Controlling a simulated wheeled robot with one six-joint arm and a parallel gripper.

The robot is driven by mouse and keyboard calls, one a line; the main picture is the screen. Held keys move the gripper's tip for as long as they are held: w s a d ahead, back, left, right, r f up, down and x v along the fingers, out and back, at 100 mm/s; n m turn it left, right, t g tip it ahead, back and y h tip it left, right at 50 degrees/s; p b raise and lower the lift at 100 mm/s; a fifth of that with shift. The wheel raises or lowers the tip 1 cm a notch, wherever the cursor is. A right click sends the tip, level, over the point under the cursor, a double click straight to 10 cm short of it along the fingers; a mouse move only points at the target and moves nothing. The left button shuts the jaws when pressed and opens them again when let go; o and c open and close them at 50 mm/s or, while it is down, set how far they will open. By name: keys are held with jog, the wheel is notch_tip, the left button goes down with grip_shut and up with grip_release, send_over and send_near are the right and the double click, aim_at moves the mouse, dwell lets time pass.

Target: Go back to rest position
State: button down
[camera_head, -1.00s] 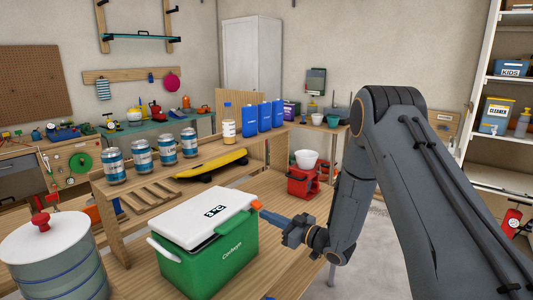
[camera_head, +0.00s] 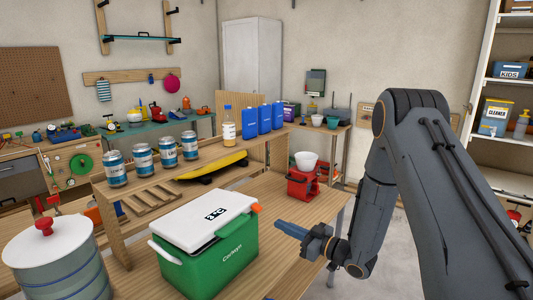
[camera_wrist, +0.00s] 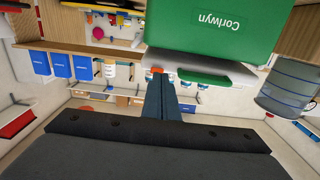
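An orange piece (camera_head: 257,208) shows at the lid's right edge. In the wrist view the cooler (camera_wrist: 215,25) appears upside down beyond the fingertips.
A red ice maker-like device (camera_head: 302,184) with a white bowl (camera_head: 306,161) stands behind my gripper. Several cans (camera_head: 142,158) and a yellow item (camera_head: 212,165) sit on the raised shelf. A drum with a red knob (camera_head: 55,262) stands at left. Bare bench (camera_head: 285,195) lies behind the cooler's right side.

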jog(key=w+d+m+h+b, duration=0.2)
jog(key=w+d+m+h, duration=0.1)
jog(key=d+h, duration=0.45)
jog(key=s+d+m+g+h+b, duration=0.2)
jog(key=s+d+m+g+h, duration=0.1)
jog(key=s+d+h, duration=0.3)
jog(key=s+m+g+b, duration=0.2)
jog(key=s+m+g, duration=0.2)
jog(key=s, duration=2)
jog(key=g, duration=0.2)
jog(key=shift+s+r+g+h, duration=0.15)
jog(key=shift+s+g+h, duration=0.15)
jog(key=shift+s+h, duration=0.1)
